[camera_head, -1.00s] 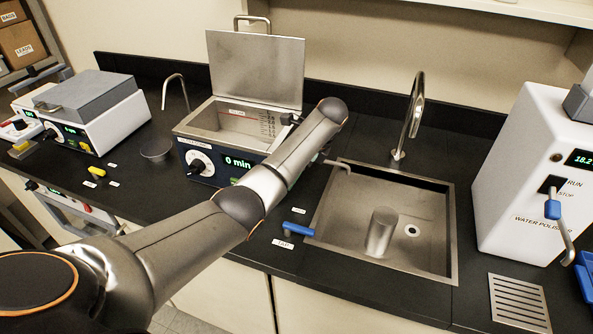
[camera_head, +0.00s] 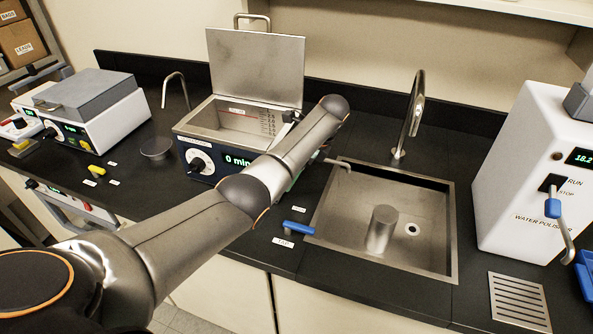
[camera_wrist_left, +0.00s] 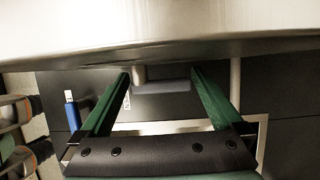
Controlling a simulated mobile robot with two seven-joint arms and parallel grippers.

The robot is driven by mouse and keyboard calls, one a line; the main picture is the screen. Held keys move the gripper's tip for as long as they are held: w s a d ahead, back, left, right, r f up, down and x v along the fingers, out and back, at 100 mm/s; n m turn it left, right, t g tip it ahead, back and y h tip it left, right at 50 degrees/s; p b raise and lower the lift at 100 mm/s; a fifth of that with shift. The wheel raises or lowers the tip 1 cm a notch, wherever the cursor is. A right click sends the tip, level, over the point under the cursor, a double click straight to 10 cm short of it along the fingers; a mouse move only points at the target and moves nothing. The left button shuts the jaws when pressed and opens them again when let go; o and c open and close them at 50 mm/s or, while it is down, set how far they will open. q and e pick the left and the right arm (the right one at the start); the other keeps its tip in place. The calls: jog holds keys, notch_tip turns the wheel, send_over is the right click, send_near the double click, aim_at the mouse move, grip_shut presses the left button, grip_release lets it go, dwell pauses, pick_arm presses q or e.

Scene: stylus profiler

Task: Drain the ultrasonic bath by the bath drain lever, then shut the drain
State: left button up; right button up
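The ultrasonic bath (camera_head: 232,140) stands at the back with its lid (camera_head: 255,70) raised; its display reads 0 min, partly covered by my left arm. I cannot tell the liquid level. In the left wrist view a grey lever handle (camera_wrist_left: 165,87) on a short stem sits below the bath's metal wall, beside a partly hidden label; it appears to be the bath drain lever. My left gripper (camera_wrist_left: 162,76) has its green fingers apart, one on each side of this handle, with no visible grip. In the head view my arm hides the lever. My right gripper is not in view.
A sink (camera_head: 345,225) lies right of the bath, with a thin drain spout (camera_head: 337,163) over its edge and a metal cylinder (camera_head: 381,228) inside. A blue tap lever (camera_head: 299,227) is at its front left; a tall faucet (camera_head: 411,115) stands behind. A water polisher (camera_head: 515,190) is at right.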

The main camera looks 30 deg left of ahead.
pick_arm(q)
jog(key=v, duration=1.2)
jog(key=shift+r, duration=0.2)
jog(key=shift+w+d, duration=0.1)
dwell(0.3)
